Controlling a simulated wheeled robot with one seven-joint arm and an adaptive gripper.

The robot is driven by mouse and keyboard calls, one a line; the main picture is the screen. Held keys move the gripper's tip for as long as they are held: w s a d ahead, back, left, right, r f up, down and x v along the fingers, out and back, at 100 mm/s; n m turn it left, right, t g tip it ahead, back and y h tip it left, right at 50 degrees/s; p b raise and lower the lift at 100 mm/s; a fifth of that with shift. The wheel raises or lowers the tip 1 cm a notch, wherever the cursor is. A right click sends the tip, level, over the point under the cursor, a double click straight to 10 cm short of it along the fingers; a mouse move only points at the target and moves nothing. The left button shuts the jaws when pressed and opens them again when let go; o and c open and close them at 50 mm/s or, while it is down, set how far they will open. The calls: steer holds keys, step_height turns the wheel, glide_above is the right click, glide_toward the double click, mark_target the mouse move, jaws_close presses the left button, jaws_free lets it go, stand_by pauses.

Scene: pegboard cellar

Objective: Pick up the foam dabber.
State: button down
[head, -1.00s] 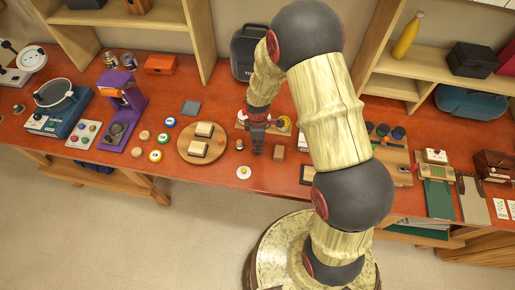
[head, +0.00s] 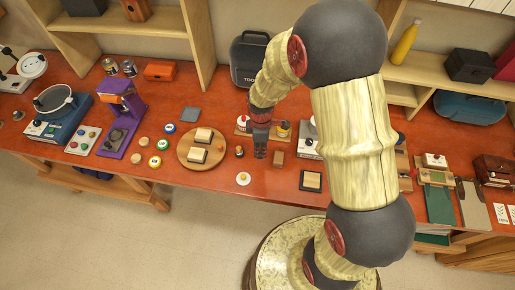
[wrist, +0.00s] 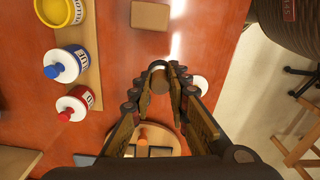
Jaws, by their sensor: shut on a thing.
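My gripper (wrist: 158,75) is in the middle of the wrist view, with its two fingertips closed around a small, round, brown-grey thing, which I take to be the foam dabber (wrist: 159,83). Only its rounded end shows between the fingers. In the head view my gripper (head: 260,150) points down over the red table between the round wooden board and the brown block. The dabber cannot be made out there. Whether it touches the table is hard to tell.
A brown block (head: 278,158), a white disc (head: 243,179) and a small knobbed piece (head: 239,151) lie close by. A red-lidded bottle (wrist: 72,104) and a blue-lidded bottle (wrist: 66,65) stand on a wooden strip.

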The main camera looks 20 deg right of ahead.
steer(key=s+r, duration=0.6)
steer(key=s, duration=0.4)
steer(key=shift+s, duration=0.3)
steer(key=c, duration=2.2)
jaws_free()
jaws_close()
